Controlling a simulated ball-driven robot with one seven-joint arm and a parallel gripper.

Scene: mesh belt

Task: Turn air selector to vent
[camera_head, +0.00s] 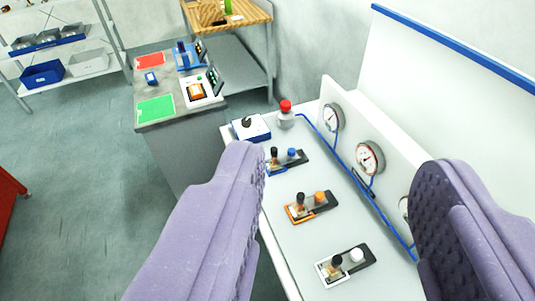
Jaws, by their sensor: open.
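My gripper (342,168) is open, its two purple padded fingers wide apart over the white bench, with nothing between them. Three small selector units stand in a row on the bench: one with a blue knob (291,153), one on an orange-edged base (312,206), and one with a white knob (356,255). Each has a dark upright lever or knob beside the coloured one. I cannot read any label, so I cannot tell which is the air selector or where vent lies. The left finger partly covers the bench's left edge.
Gauges (369,157) and blue tubing line the upright panel at the right; the right finger hides part of it. A red-capped bottle (286,116) and a blue-white box (251,128) stand at the far end. A grey table (180,118) stands beyond. Open floor lies left.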

